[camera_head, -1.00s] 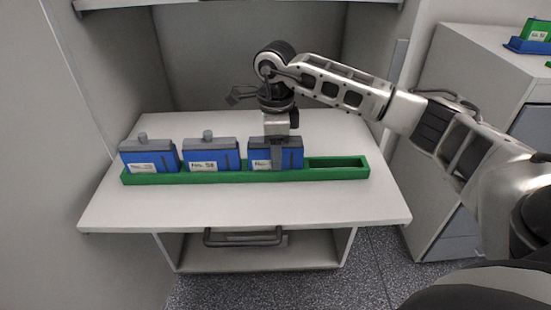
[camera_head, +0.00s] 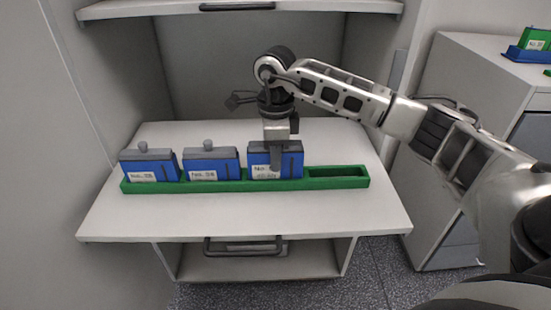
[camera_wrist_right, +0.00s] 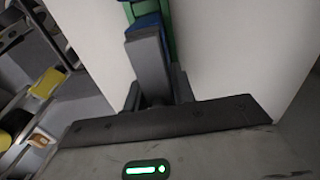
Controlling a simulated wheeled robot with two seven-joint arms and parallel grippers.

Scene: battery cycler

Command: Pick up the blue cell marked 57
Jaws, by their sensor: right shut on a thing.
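Three blue cells with grey tops and white labels stand in a row in a green tray (camera_head: 215,186): a left one (camera_head: 165,167), a middle one (camera_head: 226,165) and a right one (camera_head: 290,170). The right cell's number is partly covered and I cannot read it. My right gripper (camera_head: 276,158) points down and is shut on the right cell, which looks slightly raised but low over its slot. My left gripper is not in view.
The tray's right end has an empty slot (camera_head: 338,172). The white shelf (camera_head: 245,218) is clear before the tray. Cabinet walls stand left and behind, with another shelf (camera_head: 330,10) above. A cabinet at right bears another blue and green item (camera_head: 530,45).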

